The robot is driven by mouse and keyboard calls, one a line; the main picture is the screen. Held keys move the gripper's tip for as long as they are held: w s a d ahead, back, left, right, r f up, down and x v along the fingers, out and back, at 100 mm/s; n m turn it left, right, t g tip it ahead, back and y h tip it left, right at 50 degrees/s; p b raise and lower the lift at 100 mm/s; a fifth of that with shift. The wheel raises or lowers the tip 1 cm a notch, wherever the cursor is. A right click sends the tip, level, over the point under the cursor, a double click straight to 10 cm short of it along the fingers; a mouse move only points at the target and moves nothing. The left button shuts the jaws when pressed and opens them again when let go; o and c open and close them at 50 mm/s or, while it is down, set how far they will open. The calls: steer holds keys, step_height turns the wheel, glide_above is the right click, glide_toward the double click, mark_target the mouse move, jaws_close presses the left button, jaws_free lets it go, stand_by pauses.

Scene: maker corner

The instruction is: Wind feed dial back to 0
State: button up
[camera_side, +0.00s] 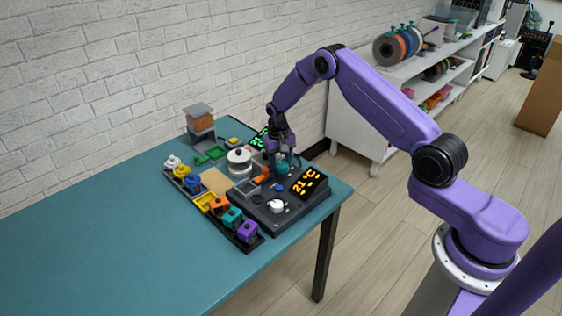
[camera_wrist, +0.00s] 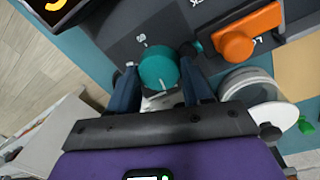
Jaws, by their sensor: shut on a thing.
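The control panel (camera_side: 247,204) is a dark grey box on the table, and its top also shows in the wrist view (camera_wrist: 120,30). A round teal dial (camera_wrist: 159,67) stands on it beside a small white icon; I take it as the feed dial. It is partly visible in the side view (camera_side: 282,169). My gripper (camera_side: 280,163) points down over the panel. In the wrist view its two dark fingers (camera_wrist: 159,62) sit on either side of the teal dial, shut on it. I cannot read any scale or 0 mark.
An orange lever (camera_wrist: 250,32) is close to the fingers. The panel also carries a blue button (camera_side: 279,187), a white knob (camera_side: 277,206) and an orange-lit display (camera_side: 308,183) reading 21°C. A white lidded pot (camera_side: 239,161) and a tray of coloured blocks (camera_side: 207,206) stand nearby. The table's left is clear.

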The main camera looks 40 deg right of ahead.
mark_target(278, 166)
steer(key=shift+a+n, duration=0.1)
steer(key=shift+n, duration=0.9)
steer(key=o, duration=1)
steer(key=shift+o, duration=0.2)
step_height(278, 166, up, 18)
steer(key=a, duration=0.1)
steer(key=shift+f, duration=0.25)
steer(key=shift+a, duration=0.1)
